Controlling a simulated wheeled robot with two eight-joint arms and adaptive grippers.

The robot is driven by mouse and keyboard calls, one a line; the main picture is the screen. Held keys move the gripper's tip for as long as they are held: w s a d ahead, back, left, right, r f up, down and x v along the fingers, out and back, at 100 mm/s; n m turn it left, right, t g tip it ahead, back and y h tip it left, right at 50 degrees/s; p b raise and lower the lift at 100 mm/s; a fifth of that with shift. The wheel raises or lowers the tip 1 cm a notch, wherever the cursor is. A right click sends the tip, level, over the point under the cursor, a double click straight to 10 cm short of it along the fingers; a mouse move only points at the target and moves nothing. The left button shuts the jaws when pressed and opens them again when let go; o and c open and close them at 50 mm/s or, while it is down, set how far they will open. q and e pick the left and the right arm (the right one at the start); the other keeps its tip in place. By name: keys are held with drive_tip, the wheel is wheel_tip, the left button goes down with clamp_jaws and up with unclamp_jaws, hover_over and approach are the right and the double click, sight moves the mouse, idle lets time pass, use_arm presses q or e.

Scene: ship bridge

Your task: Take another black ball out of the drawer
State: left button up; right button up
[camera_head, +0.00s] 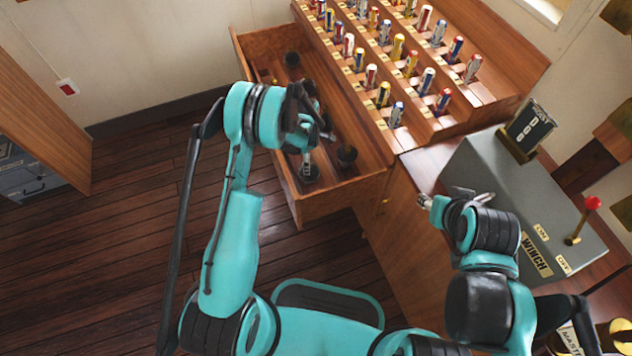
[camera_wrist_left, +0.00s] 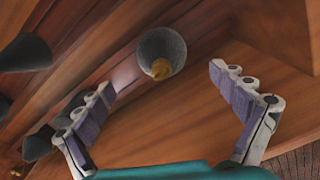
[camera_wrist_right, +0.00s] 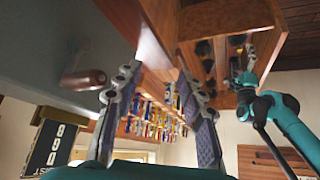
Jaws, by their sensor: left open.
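The wooden drawer (camera_head: 345,190) is pulled open and holds several dark objects. My left gripper (camera_head: 318,150) is open and low over the near part of the drawer. In the left wrist view one dark piece (camera_wrist_left: 163,46), cone-like with a brass tip, lies ahead between the spread fingers, untouched. Others (camera_wrist_left: 25,52) are at the left. My right gripper (camera_head: 454,200) is open and empty by the grey winch box.
A stepped wooden rack (camera_head: 430,70) with several small coloured cylinders stands right of the drawer. The grey winch box (camera_head: 525,195) has a red-knobbed lever (camera_head: 582,220). The wood floor left of the drawer is clear.

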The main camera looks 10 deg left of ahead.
use_arm(q)
wheel_tip(320, 180, down, 3)
drive_tip(key=shift+d+f+b, duration=0.15)
drive_tip(key=shift+b, duration=0.4)
wheel_tip(320, 180, down, 6)
drive_tip(key=b, duration=0.3)
drive_tip(key=shift+s+r, duration=0.1)
drive_tip(key=shift+r, duration=0.25)
drive_tip(key=c, duration=1.3)
